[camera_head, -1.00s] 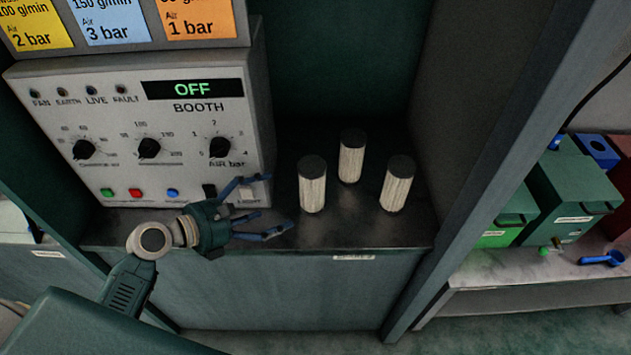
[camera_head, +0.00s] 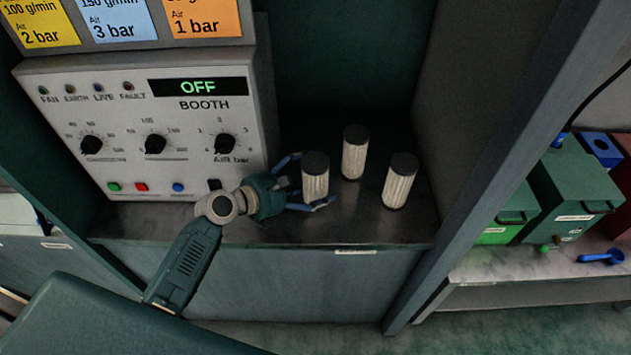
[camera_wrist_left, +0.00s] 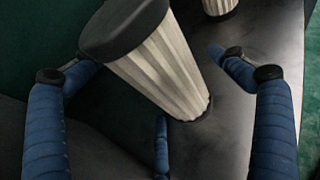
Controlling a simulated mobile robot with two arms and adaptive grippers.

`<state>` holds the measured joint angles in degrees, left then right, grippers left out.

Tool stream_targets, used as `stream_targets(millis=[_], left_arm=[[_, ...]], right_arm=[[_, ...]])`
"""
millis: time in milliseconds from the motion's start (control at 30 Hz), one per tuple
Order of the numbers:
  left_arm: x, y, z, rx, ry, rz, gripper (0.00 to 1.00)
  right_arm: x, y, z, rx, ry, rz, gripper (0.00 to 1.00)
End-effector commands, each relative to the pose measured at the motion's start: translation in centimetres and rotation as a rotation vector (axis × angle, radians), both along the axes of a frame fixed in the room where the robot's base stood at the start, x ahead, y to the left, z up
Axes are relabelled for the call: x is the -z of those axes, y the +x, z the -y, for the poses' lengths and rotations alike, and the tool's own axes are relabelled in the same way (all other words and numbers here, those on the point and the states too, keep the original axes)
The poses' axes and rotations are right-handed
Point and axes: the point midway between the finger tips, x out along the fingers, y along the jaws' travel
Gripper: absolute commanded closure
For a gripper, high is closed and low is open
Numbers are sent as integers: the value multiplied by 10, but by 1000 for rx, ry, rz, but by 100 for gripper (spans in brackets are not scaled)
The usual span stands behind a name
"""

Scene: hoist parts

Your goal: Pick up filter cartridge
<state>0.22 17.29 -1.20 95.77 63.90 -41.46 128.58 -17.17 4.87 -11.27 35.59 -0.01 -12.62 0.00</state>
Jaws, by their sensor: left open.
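Three white pleated filter cartridges with dark caps stand upright on the dark shelf (camera_head: 280,225): a left one (camera_head: 315,180), a back one (camera_head: 354,155) and a right one (camera_head: 398,184). My left gripper (camera_head: 306,184) is open at the left cartridge, with its blue fingers reaching to either side of it. In the left wrist view the left cartridge (camera_wrist_left: 165,68) stands between the open fingers (camera_wrist_left: 160,85), and I cannot tell whether any finger touches it. Part of another cartridge (camera_wrist_left: 219,6) shows at the top. My right gripper is not in view.
The booth control panel (camera_head: 150,130) reading OFF stands left of the cartridges, close behind my gripper. A partition (camera_head: 500,160) bounds the bay on the right. Beyond it are a green box (camera_head: 570,185) and a blue scoop (camera_head: 603,257) on a pale counter.

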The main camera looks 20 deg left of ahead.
Motion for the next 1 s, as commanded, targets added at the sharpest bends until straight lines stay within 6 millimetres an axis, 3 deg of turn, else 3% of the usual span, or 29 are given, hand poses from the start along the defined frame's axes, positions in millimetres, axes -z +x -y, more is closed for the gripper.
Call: stream_targets(millis=[133,167,433,767,1000], left_arm=[[0,0,0,0,1,1,5],[0,0,0,0,1,1,9],[0,0,-1,0,0,0,62],[-5,0,-1,0,0,4,63],[-30,1,0,0,0,8,63]], right_arm=[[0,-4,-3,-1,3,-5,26],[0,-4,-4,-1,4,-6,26],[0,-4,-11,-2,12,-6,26],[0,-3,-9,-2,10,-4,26],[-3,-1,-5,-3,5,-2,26]])
